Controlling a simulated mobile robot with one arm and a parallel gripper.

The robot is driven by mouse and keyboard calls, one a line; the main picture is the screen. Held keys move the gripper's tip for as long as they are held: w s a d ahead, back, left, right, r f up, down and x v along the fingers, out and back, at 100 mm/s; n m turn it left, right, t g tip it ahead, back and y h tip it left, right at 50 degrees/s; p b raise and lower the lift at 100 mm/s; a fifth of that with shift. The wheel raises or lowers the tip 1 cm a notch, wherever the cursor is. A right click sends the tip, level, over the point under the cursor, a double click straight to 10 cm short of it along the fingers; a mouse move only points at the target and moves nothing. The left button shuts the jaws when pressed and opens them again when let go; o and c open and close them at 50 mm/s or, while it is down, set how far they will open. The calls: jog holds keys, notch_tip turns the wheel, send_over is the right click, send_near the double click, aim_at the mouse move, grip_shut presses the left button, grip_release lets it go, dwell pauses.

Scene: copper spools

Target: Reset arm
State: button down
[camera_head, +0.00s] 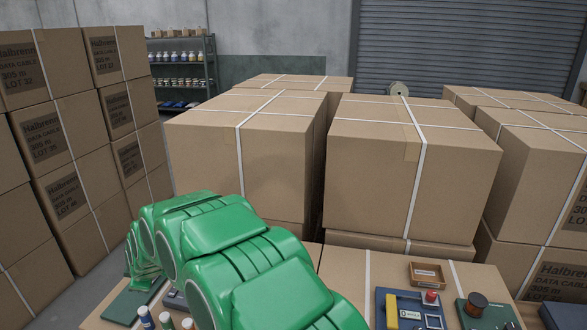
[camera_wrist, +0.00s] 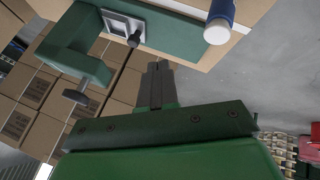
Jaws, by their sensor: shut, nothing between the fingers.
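My gripper (camera_wrist: 157,68) shows in the wrist view, with its two grey fingers together and nothing between them. It points toward the edge of a cardboard surface (camera_wrist: 188,55) and a green clamp-like bracket (camera_wrist: 85,45) with a dark screw. I cannot tell how far apart they are. My green arm fills the lower middle of the head view and hides part of the box top there. The gripper itself is not visible in the head view. A dark copper-brown spool (camera_head: 477,300) stands on a green base at the lower right.
Large strapped cartons (camera_head: 405,165) stand close ahead, with stacked cartons (camera_head: 75,140) at the left. A blue tray (camera_head: 385,302), a small wooden box (camera_head: 427,268) and small bottles (camera_head: 146,318) sit on the near surface. A blue-and-white bottle (camera_wrist: 219,27) overhangs in the wrist view.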

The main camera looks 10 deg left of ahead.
jog(key=w+d+r+m+h, duration=0.15)
jog(key=d+r, duration=0.25)
jog(key=d, duration=0.6)
jog(key=w+d+r+m+h, duration=0.1)
jog(key=w+d+r+m, duration=0.15)
jog(key=d, duration=0.65)
jog(key=w+d+r+m+h, duration=0.1)
jog(key=d+r+m, duration=0.25)
jog(key=d, duration=0.65)
jog(key=s+d+r+m+g+h, duration=0.1)
jog(key=s+d+r+m, duration=0.15)
jog(key=d, duration=0.75)
jog(key=s+d+r+m+g, duration=0.1)
jog(key=s+d+r+m, duration=0.2)
jog(key=d, duration=0.7)
jog(key=s+d+m+g+h, duration=0.1)
jog(key=s+d+m, duration=0.3)
jog(key=s+d, duration=0.6)
jog(key=s+d+m+g+h, duration=0.1)
jog(key=s+d+m, duration=0.4)
jog(key=s+d, duration=0.5)
jog(key=s+r, duration=0.1)
jog(key=s, duration=0.4)
jog(key=shift+d+g, duration=0.35)
jog(key=shift+g, duration=0.05)
